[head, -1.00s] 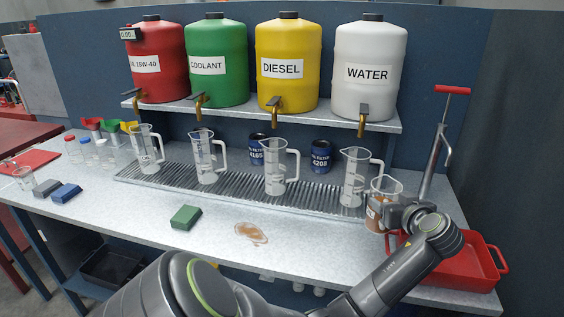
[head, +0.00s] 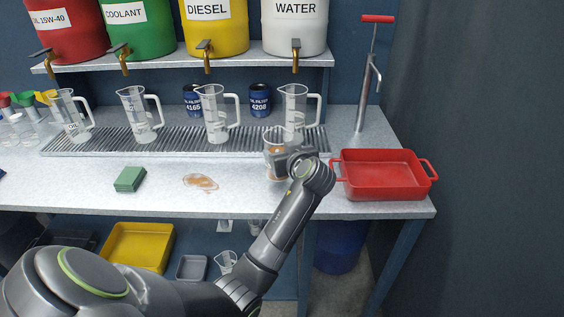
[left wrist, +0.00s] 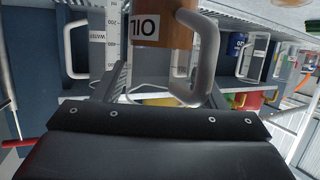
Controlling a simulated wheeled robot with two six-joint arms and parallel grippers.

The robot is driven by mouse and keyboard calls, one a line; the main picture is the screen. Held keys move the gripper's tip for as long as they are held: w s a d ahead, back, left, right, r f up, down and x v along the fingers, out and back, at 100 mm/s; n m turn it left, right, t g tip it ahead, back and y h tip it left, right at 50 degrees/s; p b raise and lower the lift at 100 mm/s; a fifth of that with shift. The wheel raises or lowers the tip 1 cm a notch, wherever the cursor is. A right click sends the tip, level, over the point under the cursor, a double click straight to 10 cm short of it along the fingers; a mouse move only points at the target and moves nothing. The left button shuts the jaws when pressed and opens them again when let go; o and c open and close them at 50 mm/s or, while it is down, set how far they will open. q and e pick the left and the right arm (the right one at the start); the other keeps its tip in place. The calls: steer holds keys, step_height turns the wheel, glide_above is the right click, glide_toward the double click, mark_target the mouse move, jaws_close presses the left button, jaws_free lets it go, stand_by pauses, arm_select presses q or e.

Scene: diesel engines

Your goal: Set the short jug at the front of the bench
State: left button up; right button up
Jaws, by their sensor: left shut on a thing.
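The short jug (head: 273,146) is clear, holds brown liquid and stands about upright near the right part of the bench (head: 235,200), in front of the drip grating. My left gripper (head: 290,161) is shut on it and partly hides it. I cannot tell whether its base touches the bench. In the left wrist view, which is upside down, the jug's brown body (left wrist: 172,30) with an OIL label and its clear handle show beyond my gripper (left wrist: 168,85). My right gripper is not in view.
Several tall measuring jugs (head: 216,115) stand along the grating (head: 180,140). A red tray (head: 385,187) lies to the right. A brown spill (head: 200,182) and a green sponge (head: 130,179) lie on the front of the bench. A hand pump (head: 366,85) stands at the back right.

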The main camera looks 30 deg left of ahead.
arm_select(q)
step_height(320, 180, down, 3)
steer(key=shift+f, duration=0.15)
steer(key=shift+f, duration=0.15)
steer(key=o, duration=1.2)
steer(key=shift+o, duration=0.2)
steer(key=shift+r, duration=0.2)
